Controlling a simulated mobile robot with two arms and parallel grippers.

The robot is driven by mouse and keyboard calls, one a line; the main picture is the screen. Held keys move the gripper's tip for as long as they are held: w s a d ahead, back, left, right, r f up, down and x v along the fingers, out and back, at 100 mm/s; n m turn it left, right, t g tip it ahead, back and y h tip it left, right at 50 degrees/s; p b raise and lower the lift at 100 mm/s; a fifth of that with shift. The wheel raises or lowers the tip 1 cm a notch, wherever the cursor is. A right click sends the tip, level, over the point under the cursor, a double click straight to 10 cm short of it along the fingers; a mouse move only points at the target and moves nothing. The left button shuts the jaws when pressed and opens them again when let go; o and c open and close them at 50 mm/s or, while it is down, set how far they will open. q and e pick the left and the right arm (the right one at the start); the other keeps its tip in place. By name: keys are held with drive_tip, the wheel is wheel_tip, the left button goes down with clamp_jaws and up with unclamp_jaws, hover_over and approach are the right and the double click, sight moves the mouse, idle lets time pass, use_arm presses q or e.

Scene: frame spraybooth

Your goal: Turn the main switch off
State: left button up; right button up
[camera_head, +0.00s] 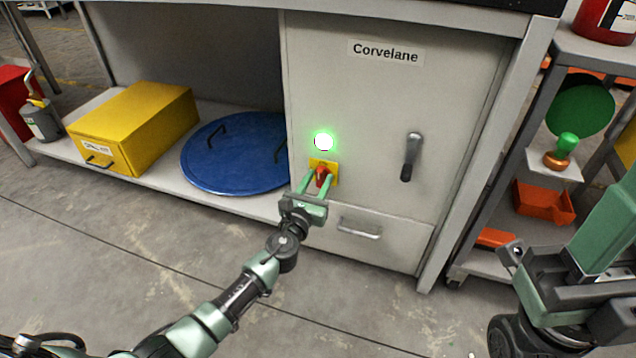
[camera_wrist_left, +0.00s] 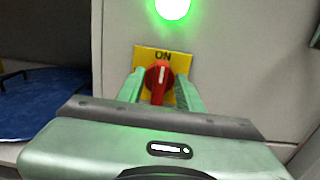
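The main switch is a red rotary knob (camera_head: 322,176) on a yellow plate (camera_head: 333,168) on the front of the grey cabinet. In the left wrist view the red knob (camera_wrist_left: 158,80) stands roughly upright. Its white mark points up at the word ON on the yellow plate (camera_wrist_left: 147,54). A green lamp (camera_head: 323,141) glows just above it. My left gripper (camera_head: 316,183) is at the switch, with one finger on each side of the knob. The fingers are apart, and I see no clear grip on it.
A dark lever handle (camera_head: 411,157) is right of the switch, and a drawer handle (camera_head: 360,228) is below. A blue round lid (camera_head: 235,165) and a yellow box (camera_head: 140,125) lie on the low shelf at left. A shelf rack (camera_head: 530,190) stands at right.

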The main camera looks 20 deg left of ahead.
use_arm(q)
drive_tip(key=shift+w, duration=0.1)
clamp_jaws()
